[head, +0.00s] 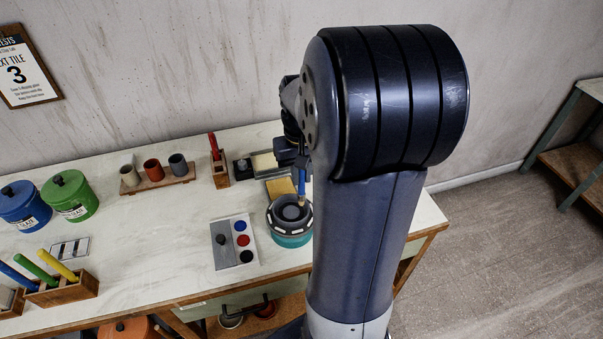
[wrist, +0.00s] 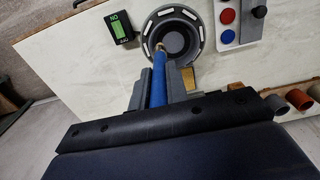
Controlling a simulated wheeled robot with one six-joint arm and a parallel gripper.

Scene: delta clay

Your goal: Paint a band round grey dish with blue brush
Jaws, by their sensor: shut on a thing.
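The grey dish (head: 289,212) sits on a round wheel with a dark, white-marked rim and a teal base (head: 292,240). The dish also shows in the wrist view (wrist: 175,42). My gripper (head: 303,163) is shut on the blue brush (head: 301,183), above the dish's far right side. In the wrist view the brush (wrist: 158,85) runs between the fingers, its pale tip over the dish's near-left edge. I cannot tell whether the tip touches the dish. No blue band shows on the visible dish surface.
A panel with blue, red and black buttons (head: 220,256) lies left of the wheel. A yellow sponge (head: 281,187) and a red-handled tool in a wooden block (head: 220,178) stand behind. A small box with a green screen (wrist: 121,27) is close beside the wheel. The middle tabletop is clear.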

